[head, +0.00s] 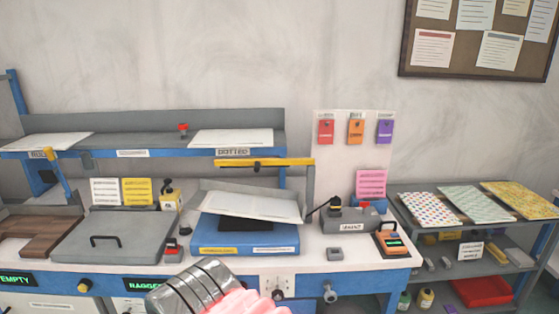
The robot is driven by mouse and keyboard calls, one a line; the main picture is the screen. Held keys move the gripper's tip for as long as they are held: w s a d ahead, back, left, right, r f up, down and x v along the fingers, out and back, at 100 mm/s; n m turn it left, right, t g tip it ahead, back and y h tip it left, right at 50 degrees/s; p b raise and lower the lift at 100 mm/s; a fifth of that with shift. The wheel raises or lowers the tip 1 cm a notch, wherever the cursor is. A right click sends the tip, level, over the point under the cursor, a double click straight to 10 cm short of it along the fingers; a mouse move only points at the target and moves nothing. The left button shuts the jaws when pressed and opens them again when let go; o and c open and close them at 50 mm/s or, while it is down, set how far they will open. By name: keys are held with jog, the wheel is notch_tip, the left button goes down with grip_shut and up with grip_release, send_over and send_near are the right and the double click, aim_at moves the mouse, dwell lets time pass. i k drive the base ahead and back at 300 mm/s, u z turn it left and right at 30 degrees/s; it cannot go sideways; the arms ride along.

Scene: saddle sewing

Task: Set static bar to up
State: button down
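A yellow bar (290,162) lies about level above the blue machine (270,239) at the middle of the bench. It has a dark knob near its middle and meets a grey post on its right. I see no label naming it the static bar, so I cannot be sure it is that. A tilted white sheet (250,203) rests on the machine below the bar. A grey ribbed part with pink pieces, which looks like my arm's end (205,290), shows at the bottom edge, well below and in front of the bar. Its fingertips cannot be made out.
A grey lidded press (115,238) stands left of the blue machine, with a red button (171,246) between them. A grey device (348,217) and an orange handheld unit (390,242) sit to the right. A shelf (275,144) runs behind. A rack with patterned sheets (433,207) stands far right.

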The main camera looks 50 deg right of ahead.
aim_at(256, 163)
jog(key=z, duration=1.45)
jog(key=k, duration=0.65)
jog(key=u, duration=0.45)
jog(key=i, duration=1.25)
jog(key=u, duration=0.55)
